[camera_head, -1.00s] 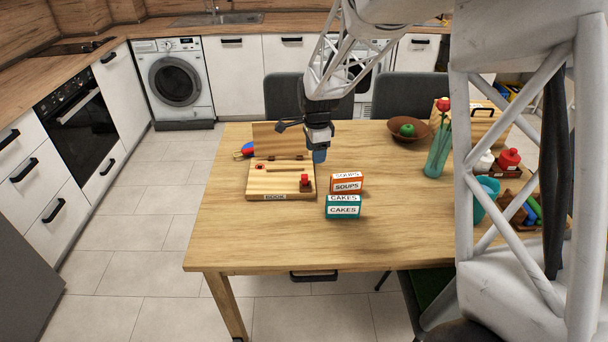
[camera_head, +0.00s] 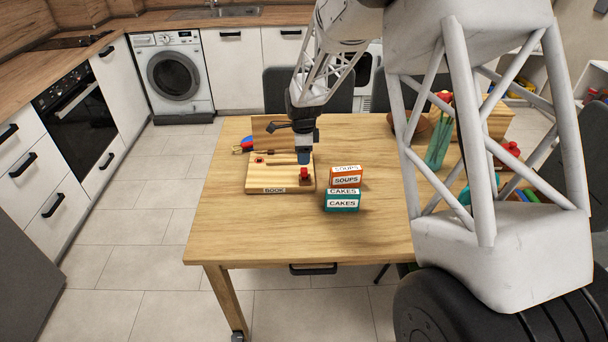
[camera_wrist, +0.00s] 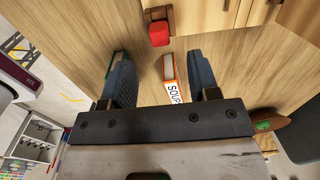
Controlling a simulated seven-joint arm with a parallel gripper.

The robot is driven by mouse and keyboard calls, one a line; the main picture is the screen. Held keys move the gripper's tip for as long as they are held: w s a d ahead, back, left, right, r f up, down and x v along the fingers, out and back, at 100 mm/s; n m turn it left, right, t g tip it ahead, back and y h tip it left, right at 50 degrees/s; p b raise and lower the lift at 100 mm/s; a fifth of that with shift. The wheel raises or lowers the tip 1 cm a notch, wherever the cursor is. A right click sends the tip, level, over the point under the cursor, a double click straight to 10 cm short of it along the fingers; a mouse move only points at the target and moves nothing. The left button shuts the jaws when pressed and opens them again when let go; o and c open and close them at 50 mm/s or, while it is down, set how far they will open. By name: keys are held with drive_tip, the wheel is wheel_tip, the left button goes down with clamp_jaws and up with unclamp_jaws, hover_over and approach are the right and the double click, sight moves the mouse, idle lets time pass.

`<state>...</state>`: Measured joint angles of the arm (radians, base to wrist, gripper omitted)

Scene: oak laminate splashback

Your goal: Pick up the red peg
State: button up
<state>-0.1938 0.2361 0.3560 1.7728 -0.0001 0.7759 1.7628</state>
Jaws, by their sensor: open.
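The red peg (camera_head: 304,173) stands near the front right corner of a wooden board (camera_head: 262,183) on the table. In the wrist view the red peg (camera_wrist: 159,33) shows near the top, on a brown wooden base and ahead of my fingertips. My gripper (camera_head: 304,157) is above and just behind the peg in the head view, with bluish fingers pointing down. In the wrist view my gripper (camera_wrist: 163,70) is open, with nothing held between its fingers. The exact gap between fingertips and peg is hard to tell.
An orange and white SOUPS box (camera_head: 346,177) and a teal CAKES box (camera_head: 342,201) stand right of the board. A bowl (camera_head: 411,126) and a vase (camera_head: 437,145) stand farther right, partly behind my arm. The front left of the table (camera_head: 255,229) is clear.

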sight(304, 169)
drive_tip(key=shift+f, duration=1.05)
drive_tip(key=shift+f, duration=0.1)
drive_tip(key=shift+d+f, duration=0.1)
drive_tip(key=shift+f, duration=2.4)
drive_tip(key=c, duration=1)
drive_tip(key=shift+r, duration=0.15)
